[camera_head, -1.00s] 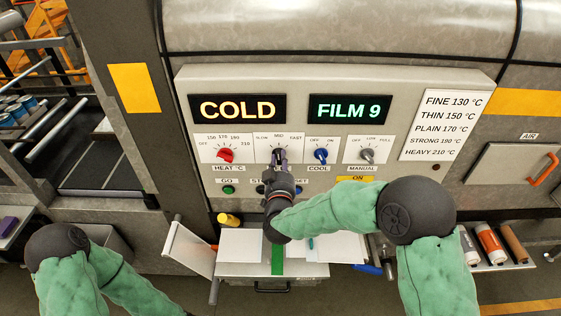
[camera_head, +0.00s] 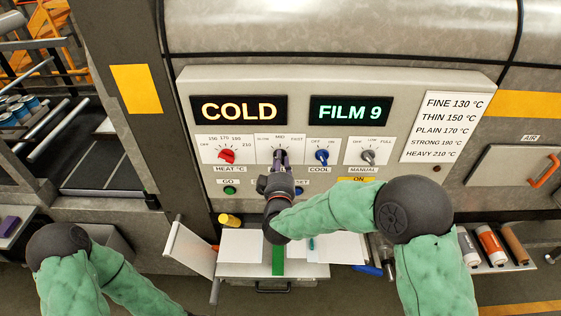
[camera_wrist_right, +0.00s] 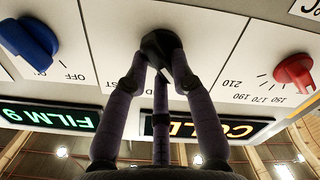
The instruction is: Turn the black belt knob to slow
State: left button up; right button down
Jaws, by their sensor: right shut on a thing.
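The black belt knob (camera_wrist_right: 160,45) sits on a white dial plate marked SLOW, MID and FAST. My right gripper (camera_head: 280,158) is at this knob in the head view, with its fingers pointing at the panel. In the right wrist view the fingers of the right gripper (camera_wrist_right: 160,70) are shut on the knob from both sides. The gripper hides most of the knob in the head view, and I cannot tell where the knob points. My left arm shows at the lower left of the head view, but its gripper is out of view.
The red heat knob (camera_head: 227,156) is left of the belt dial. The blue cool knob (camera_head: 321,156) and the grey manual knob (camera_head: 368,156) are to its right. The displays read COLD (camera_head: 239,110) and FILM 9 (camera_head: 350,111). A green button (camera_head: 229,190) is below.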

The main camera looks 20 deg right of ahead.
dwell(0.5)
jog(key=c, duration=1)
grip_release()
jog(key=shift+c, duration=0.2)
jog(key=v, duration=1.2)
